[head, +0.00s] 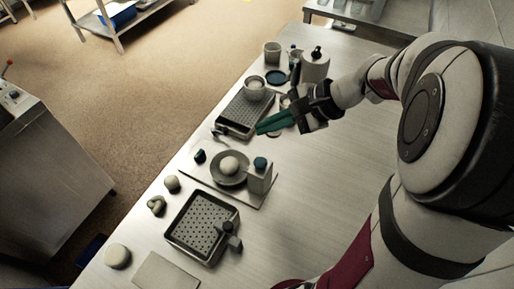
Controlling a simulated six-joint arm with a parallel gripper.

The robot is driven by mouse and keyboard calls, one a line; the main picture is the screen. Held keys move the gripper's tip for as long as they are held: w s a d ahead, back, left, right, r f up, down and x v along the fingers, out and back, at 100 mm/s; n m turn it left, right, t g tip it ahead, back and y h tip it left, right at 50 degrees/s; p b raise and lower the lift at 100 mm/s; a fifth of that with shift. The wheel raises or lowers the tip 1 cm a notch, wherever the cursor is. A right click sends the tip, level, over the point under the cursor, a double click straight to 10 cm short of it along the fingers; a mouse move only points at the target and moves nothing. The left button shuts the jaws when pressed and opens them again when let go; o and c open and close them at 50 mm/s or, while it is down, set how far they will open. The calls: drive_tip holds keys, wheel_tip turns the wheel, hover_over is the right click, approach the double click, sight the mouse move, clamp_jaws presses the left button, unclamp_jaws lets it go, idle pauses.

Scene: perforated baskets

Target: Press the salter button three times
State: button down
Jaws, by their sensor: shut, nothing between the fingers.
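A small pale box with a dark teal round button on top (261,163), which looks like the salter, stands on a flat pale board (218,185) in the middle of the table. Beside it on its left is a grey plate (229,179) with a round pale lump (229,164) on it. My gripper (260,129) has green fingers and is shut and empty. In the picture it is above the salter, apart from the button, and overlaps the edge of the far perforated basket (229,128). Its exact height is hard to tell.
A near perforated basket (174,232) with a dark handle lies at the front. Cups, a dark round lid (276,77) and a pale canister (315,66) crowd the far end. Pale lumps lie along the left table edge. The table right of the salter is bare.

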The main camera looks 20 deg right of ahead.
sight(265, 162)
drive_tip(key=shift+f, duration=0.15)
drive_tip(key=shift+f, duration=4.3)
drive_tip(key=shift+f, duration=0.1)
drive_tip(key=shift+f, duration=0.3)
drive_tip(key=shift+f, duration=0.6)
drive_tip(key=shift+r, duration=1.05)
drive_tip(key=shift+r, duration=0.1)
drive_tip(key=shift+r, duration=2.4)
